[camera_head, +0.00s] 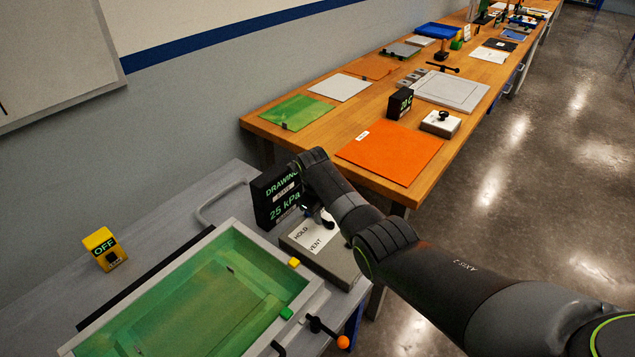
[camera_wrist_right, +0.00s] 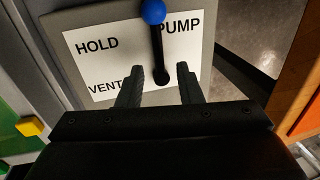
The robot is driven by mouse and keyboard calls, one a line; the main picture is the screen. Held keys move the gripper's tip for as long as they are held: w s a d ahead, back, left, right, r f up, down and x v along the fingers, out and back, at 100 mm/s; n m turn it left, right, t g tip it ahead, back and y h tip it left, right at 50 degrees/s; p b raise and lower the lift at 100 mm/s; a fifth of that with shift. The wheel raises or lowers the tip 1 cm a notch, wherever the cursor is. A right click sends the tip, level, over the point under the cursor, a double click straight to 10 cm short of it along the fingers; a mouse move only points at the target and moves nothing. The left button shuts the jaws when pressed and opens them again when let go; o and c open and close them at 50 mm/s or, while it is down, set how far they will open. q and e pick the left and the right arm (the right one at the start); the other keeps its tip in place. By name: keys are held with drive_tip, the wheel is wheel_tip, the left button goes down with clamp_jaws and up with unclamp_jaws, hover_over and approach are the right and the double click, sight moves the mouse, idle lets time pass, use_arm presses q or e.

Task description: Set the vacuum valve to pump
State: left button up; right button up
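The vacuum valve is a grey box (camera_head: 345,268) with a white label reading HOLD, VENT and PUMP; the label (camera_wrist_right: 88,62) fills the middle of the right wrist view. Its black lever (camera_wrist_right: 157,45) has a blue ball knob (camera_wrist_right: 153,12) and points up in that view, just left of the word PUMP. My right gripper (camera_wrist_right: 159,80) is open over the valve, with the lever's pivot end between its fingers and gaps on both sides. In the head view my right arm partly hides the valve and lever. My left gripper is not in view.
A black display (camera_head: 277,193) behind the valve reads DRAWING, 25 kPa. A green resin bath (camera_head: 262,250) stands left of the valve, with an orange-knobbed lever (camera_head: 328,332) at its front. A yellow OFF box (camera_head: 103,247) sits farther left. A wooden bench (camera_head: 262,122) extends beyond.

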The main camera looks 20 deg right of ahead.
wheel_tip(320, 180, up, 15)
drive_tip(key=s+a, duration=0.1)
drive_tip(key=a, duration=0.1)
drive_tip(key=shift+s+a, duration=0.2)
drive_tip(key=shift+s, duration=0.2)
drive_tip(key=shift+f, duration=0.1)
